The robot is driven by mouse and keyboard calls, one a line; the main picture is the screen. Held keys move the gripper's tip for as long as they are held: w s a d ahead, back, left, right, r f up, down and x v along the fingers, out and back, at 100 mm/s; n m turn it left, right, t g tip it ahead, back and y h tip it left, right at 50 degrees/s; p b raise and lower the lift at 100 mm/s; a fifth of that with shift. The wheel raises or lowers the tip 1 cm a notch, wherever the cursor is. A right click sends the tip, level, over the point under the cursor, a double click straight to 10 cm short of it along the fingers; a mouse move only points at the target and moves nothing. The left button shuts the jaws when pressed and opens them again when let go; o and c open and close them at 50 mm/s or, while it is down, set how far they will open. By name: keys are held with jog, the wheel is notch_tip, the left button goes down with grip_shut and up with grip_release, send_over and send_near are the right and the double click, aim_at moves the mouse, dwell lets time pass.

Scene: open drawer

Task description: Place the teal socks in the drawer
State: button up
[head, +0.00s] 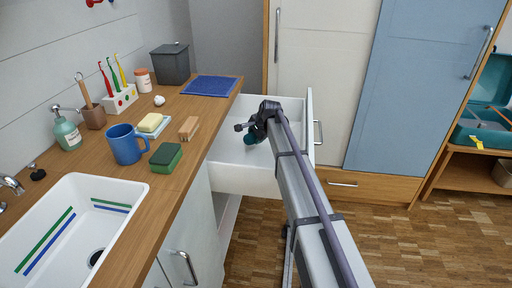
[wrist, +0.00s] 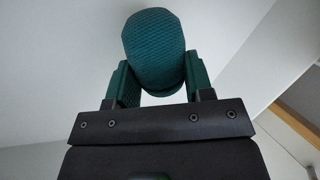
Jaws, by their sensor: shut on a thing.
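The teal socks (wrist: 154,45) are a rounded, textured bundle between the two green fingers of my gripper (wrist: 160,85) in the wrist view. The fingers are shut on the bundle from both sides. In the head view the socks (head: 250,138) show as a small dark teal patch under my gripper (head: 254,131), partly hidden by the wrist. They are over the open white drawer (head: 240,180), within its walls as seen from above. I cannot tell whether the socks touch the drawer floor.
The wooden counter (head: 150,205) left of the drawer holds a blue mug (head: 127,144), a green sponge (head: 166,158), a wooden block (head: 189,128) and a blue mat (head: 210,86). A white sink (head: 50,225) is at front left. A tall cupboard (head: 325,75) stands behind the drawer.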

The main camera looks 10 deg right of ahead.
notch_tip(320, 180, down, 3)
jog(key=shift+f+b, duration=0.2)
jog(key=shift+b, duration=0.7)
jog(key=shift+r, duration=0.3)
jog(key=shift+f, duration=0.1)
jog(key=o, duration=0.6)
jog(key=shift+o, duration=0.2)
jog(key=shift+r+p, duration=0.3)
jog(key=shift+p, duration=0.15)
jog(key=p+v, duration=1)
jog(key=v, duration=0.1)
jog(key=shift+s+r, duration=0.2)
jog(key=shift+s, duration=0.05)
